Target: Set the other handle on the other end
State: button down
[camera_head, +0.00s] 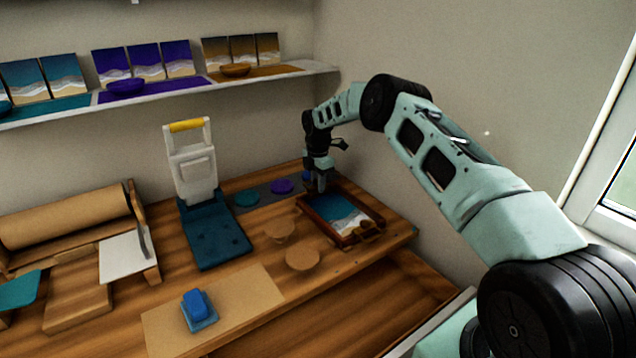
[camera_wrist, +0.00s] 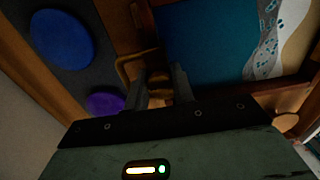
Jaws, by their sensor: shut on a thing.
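The wooden tray (camera_head: 316,221) lies at the right of the bench, with a blue, white and sand-coloured sea picture (camera_head: 338,212) inside. One handle (camera_head: 368,231) shows at its near end. My gripper (camera_head: 322,188) is low at the tray's far end. In the wrist view, my gripper (camera_wrist: 160,88) is shut on the other handle (camera_wrist: 124,66), a brass-coloured loop beside the tray's end wall. The fingers hide part of this handle. Whether it touches the tray wall I cannot tell.
Blue (camera_wrist: 62,40), purple (camera_head: 282,186) and teal (camera_head: 247,198) discs lie on a grey strip behind the tray. Two round brown pieces (camera_head: 303,258) lie left of it. A white press (camera_head: 195,172) stands further left. A blue block (camera_head: 196,302) sits on a board in front.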

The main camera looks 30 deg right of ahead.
dwell(0.4)
jog(key=shift+f+b, duration=0.3)
jog(key=shift+f, duration=0.1)
jog(key=shift+f+b, duration=0.3)
dwell(1.6)
jog(key=c, duration=1.1)
grip_release()
jog(key=shift+r, duration=0.15)
jog(key=shift+r+p, duration=2.1)
jog(key=shift+r, duration=1.8)
